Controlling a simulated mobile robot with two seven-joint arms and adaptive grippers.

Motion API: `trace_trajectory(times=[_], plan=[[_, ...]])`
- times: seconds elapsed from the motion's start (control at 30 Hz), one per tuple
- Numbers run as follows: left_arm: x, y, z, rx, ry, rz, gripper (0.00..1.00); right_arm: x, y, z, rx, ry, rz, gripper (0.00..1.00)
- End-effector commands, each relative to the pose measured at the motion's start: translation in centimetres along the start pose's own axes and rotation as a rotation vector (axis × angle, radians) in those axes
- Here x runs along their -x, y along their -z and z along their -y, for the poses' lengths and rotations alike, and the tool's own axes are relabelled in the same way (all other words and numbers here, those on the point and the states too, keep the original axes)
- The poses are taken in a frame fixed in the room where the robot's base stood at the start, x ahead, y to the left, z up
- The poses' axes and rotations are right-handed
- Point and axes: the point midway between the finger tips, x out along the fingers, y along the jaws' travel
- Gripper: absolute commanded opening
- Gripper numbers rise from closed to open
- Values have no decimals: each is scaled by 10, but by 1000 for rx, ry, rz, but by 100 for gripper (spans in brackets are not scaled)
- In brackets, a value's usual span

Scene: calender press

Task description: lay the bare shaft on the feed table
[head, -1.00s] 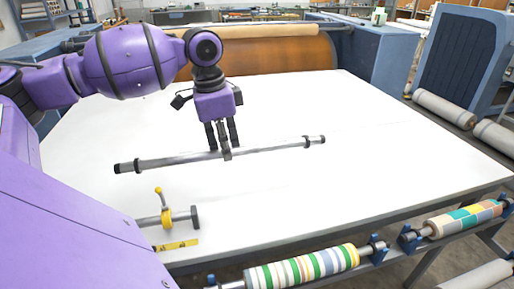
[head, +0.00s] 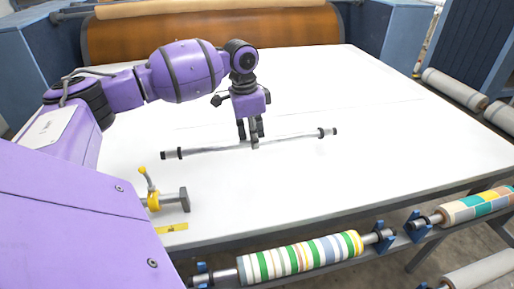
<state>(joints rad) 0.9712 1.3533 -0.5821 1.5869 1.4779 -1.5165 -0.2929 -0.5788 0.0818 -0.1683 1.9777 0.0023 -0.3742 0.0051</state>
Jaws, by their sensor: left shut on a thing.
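The bare shaft (head: 205,149) is a long thin grey bar with black collars near its ends. It lies across the picture over the white feed table (head: 350,105). My left gripper (head: 249,142) is shut on the shaft near its middle, from above. Whether the shaft touches the table or hangs just above it, I cannot tell. My right gripper is not in view.
A yellow-handled clamp (head: 152,195) stands at the table's near left, by a yellow strip (head: 172,228). A striped roll (head: 300,257) and a patchwork roll (head: 475,207) rest along the front edge. A large brown roller (head: 215,32) lies behind. The table's right side is clear.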

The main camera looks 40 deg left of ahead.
Motion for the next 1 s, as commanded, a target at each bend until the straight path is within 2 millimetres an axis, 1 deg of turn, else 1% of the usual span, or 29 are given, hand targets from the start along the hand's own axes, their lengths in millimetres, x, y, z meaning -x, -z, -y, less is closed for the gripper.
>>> trace_trajectory(times=[0.17,0.23,0.33,0.43,0.8,0.83,0.93,1.0], plan=[[-8,6,4,1,0,-3,0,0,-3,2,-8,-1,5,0],[-16,9,8,2,-1,-2,0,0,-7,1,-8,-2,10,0],[-31,6,8,0,0,1,0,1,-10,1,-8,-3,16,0],[-43,5,8,0,1,-2,0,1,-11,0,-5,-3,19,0],[-47,4,8,0,1,-3,0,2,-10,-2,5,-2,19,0],[-47,4,8,0,2,-2,21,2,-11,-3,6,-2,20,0],[-47,4,8,0,2,-2,35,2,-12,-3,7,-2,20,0],[-47,4,8,0,1,-2,36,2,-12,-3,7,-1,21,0]])
